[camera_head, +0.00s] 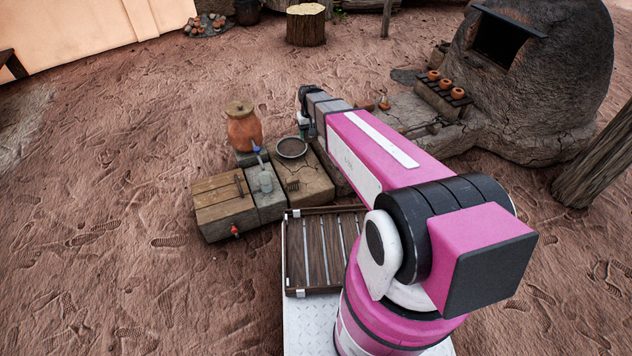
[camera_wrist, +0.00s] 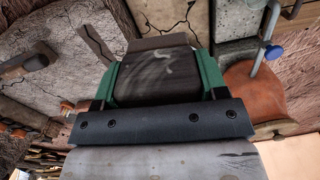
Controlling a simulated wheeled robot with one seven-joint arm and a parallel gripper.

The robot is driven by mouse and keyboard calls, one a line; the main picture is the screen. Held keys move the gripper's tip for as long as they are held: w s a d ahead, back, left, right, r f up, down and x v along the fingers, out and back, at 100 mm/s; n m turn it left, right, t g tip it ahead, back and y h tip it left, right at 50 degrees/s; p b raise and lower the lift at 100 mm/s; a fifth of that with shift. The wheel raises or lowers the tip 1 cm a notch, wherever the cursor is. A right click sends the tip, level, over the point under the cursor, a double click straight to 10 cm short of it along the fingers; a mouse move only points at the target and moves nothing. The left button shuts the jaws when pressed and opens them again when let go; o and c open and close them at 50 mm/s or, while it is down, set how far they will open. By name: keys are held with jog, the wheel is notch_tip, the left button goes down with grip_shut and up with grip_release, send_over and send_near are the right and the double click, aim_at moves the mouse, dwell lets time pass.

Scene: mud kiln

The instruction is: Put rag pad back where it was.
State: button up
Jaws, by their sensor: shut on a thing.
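In the wrist view my gripper (camera_wrist: 160,66) has its two green fingers on either side of the rag pad (camera_wrist: 155,82), a dark grey-brown block with pale smudges. The gripper is shut on the pad. A pale cracked surface (camera_wrist: 175,14) lies beyond the pad; I cannot tell whether the pad touches it. In the head view my gripper (camera_head: 304,128) is at the far end of my arm, above the back of the low blocks and right of the sieve bowl (camera_head: 291,148). The pad cannot be made out there.
A lidded clay jar (camera_head: 244,130) stands left of the gripper. A slatted tray (camera_head: 296,254) lies in front. The domed kiln (camera_head: 545,85) and small clay pots (camera_head: 446,84) are right. Open ground lies left.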

jog(key=s+a+f+n, duration=0.1)
jog(key=a+f, duration=0.2)
jog(key=f, duration=0.7)
jog(key=s+a+f, duration=0.2)
jog(key=a+f, duration=0.1)
jog(key=f, duration=0.8)
jog(key=w+d+f, duration=0.2)
jog(key=d, duration=0.1)
jog(key=w+d+f, duration=0.2)
jog(key=w+d, duration=0.1)
jog(key=w+d+f, duration=0.2)
jog(key=d+f, duration=0.1)
jog(key=shift+w, duration=0.35)
jog(key=shift+f, duration=1.95)
jog(key=shift+f, duration=0.2)
jog(key=o, duration=0.8)
jog(key=shift+o, duration=0.2)
jog(key=shift+r, duration=0.15)
